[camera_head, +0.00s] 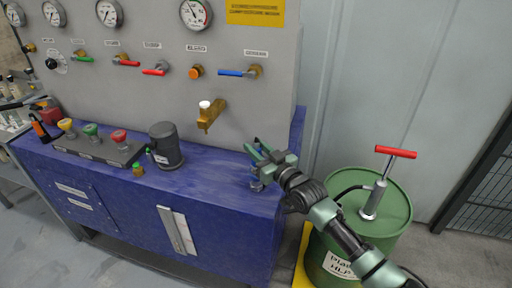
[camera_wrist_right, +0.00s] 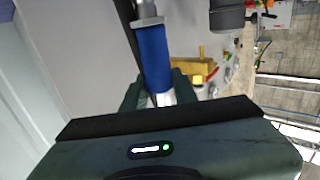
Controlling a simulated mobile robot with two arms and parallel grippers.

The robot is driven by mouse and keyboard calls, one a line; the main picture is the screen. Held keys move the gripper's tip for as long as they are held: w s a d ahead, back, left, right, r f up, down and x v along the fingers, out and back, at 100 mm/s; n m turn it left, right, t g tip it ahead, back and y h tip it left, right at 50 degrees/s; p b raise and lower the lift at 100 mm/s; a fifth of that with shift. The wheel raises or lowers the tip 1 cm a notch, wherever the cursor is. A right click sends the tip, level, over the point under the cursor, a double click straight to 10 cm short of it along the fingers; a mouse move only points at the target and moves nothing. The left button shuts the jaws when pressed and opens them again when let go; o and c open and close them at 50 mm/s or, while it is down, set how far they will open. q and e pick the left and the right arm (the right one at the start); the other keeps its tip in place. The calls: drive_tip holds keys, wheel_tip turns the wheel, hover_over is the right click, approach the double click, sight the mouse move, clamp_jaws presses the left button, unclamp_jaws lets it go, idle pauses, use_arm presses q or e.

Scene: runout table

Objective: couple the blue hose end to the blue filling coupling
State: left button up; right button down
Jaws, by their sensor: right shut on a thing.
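My right gripper (camera_head: 258,149) is over the right end of the blue bench, in front of the grey panel. In the right wrist view its fingers (camera_wrist_right: 157,92) are shut on a blue cylinder with metal ends, which looks like the blue hose end (camera_wrist_right: 153,55). In the head view the gripper mostly hides it. A small blue-grey part (camera_head: 257,185) shows just below the gripper; I cannot tell whether it is held or stands on the bench. I cannot make out the blue filling coupling for certain. My left gripper is not in view.
A brass spout with a white cap (camera_head: 210,113) sticks out of the panel left of my gripper. A dark grey canister (camera_head: 165,146) stands on the blue bench (camera_head: 215,185). A green drum (camera_head: 393,222) with a red-handled pump (camera_head: 378,190) stands to the right.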

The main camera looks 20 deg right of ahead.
drive_tip(key=shift+f+b, duration=0.65)
drive_tip(key=shift+f, duration=0.35)
drive_tip(key=c, duration=1)
unclamp_jaws()
drive_tip(key=b+v, duration=0.1)
drive_tip(key=v, duration=0.7)
drive_tip(key=shift+w, duration=0.1)
